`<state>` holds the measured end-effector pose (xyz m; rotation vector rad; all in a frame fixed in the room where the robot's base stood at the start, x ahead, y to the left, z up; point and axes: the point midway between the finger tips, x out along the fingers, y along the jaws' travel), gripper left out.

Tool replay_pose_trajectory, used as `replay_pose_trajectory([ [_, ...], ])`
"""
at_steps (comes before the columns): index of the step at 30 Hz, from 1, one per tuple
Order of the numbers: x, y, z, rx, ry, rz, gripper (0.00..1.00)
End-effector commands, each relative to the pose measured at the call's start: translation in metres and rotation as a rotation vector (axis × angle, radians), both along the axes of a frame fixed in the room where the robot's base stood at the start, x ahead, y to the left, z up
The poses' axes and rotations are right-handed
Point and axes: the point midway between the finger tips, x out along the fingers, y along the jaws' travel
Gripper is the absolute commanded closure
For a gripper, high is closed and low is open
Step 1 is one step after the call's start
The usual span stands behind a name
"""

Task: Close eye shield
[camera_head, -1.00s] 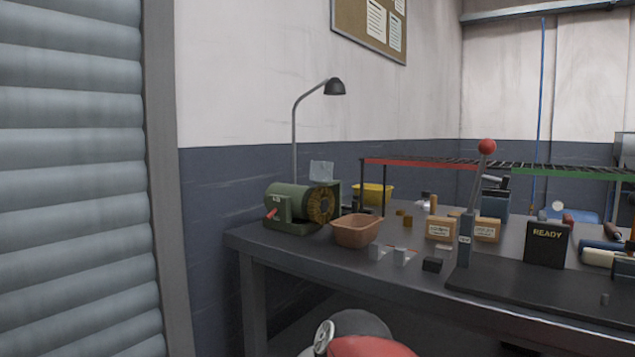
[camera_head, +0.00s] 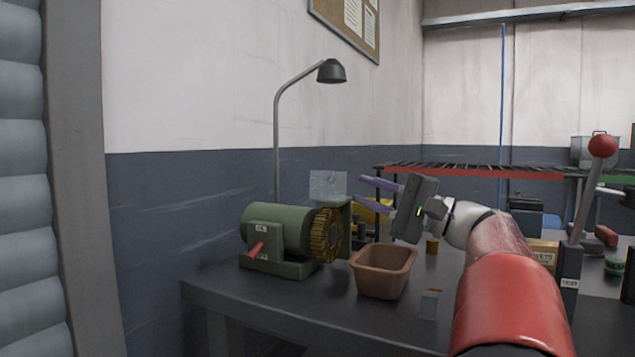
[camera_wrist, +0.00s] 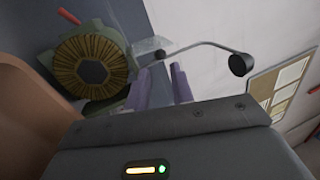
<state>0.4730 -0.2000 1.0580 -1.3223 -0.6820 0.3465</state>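The eye shield (camera_head: 328,185) is a clear, scratched panel standing raised above the wire wheel (camera_head: 326,236) of the green bench grinder (camera_head: 275,228). In the wrist view the shield (camera_wrist: 150,46) shows just beyond my fingertips, beside the wheel (camera_wrist: 92,68), and the fingers cover part of it. My gripper (camera_head: 361,190) has two purple fingers spread apart with nothing between them. In the head view it is just right of the shield, pointing left toward it. Contact with the shield cannot be told. The fingers also show in the wrist view (camera_wrist: 160,73).
A brown bin (camera_head: 383,272) stands right of the grinder, below my gripper. A lamp (camera_head: 332,72) on a bent pole rises behind the grinder. A yellow bin (camera_head: 371,213) is behind my fingers. A red-knobbed lever (camera_head: 602,146) stands at the right. The bench's front left is clear.

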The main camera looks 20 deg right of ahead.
Motion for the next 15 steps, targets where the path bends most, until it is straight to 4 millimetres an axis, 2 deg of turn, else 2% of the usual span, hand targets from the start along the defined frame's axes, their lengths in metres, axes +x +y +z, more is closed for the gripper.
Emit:
replay_pose_trajectory([
  [15, 0.054, 0.04, 0.019, -0.008, -0.008, -0.004, 0.76],
])
